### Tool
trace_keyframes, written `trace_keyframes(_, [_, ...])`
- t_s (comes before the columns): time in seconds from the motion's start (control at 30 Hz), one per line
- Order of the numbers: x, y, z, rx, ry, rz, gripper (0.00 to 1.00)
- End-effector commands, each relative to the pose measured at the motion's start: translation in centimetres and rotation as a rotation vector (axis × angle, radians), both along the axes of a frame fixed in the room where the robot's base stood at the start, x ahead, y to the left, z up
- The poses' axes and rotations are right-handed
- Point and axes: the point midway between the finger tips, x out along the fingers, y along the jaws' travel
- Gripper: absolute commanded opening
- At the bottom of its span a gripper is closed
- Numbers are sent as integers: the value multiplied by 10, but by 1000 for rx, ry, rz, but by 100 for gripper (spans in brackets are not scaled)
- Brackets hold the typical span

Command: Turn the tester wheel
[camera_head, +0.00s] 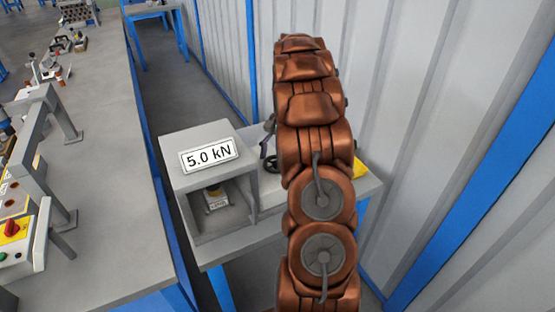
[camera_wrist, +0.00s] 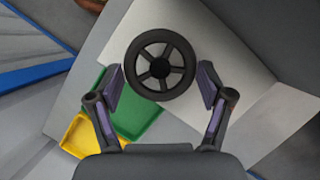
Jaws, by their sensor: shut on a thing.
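The tester wheel (camera_wrist: 160,68) is a dark spoked handwheel, seen nearly face-on in the wrist view. My gripper (camera_wrist: 161,86) has one finger on each side of its rim and is shut on it. In the head view the wheel (camera_head: 270,164) shows small at the right side of the tester (camera_head: 180,142), partly hidden by my arm. The tester is a grey box with a "5.0 kN" label (camera_head: 209,155).
A green tray (camera_wrist: 138,112) and a yellow tray (camera_wrist: 88,136) lie beside the wheel in the wrist view. A corrugated wall (camera_head: 425,120) stands close on the right. A long workbench (camera_head: 105,130) with equipment runs along the left, with a floor aisle between.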

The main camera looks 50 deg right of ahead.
Motion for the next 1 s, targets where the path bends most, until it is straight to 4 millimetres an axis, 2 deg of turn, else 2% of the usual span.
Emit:
trace_keyframes(0.4, [0, 0, 1, 1, -1, 35, 44])
trace_keyframes(0.43, [0, 0, 1, 1, -1, 35, 81])
trace_keyframes(0.6, [0, 0, 0, 1, 0, 35, 99])
trace_keyframes(1.0, [1, -1, 2, 1, 0, 35, 100])
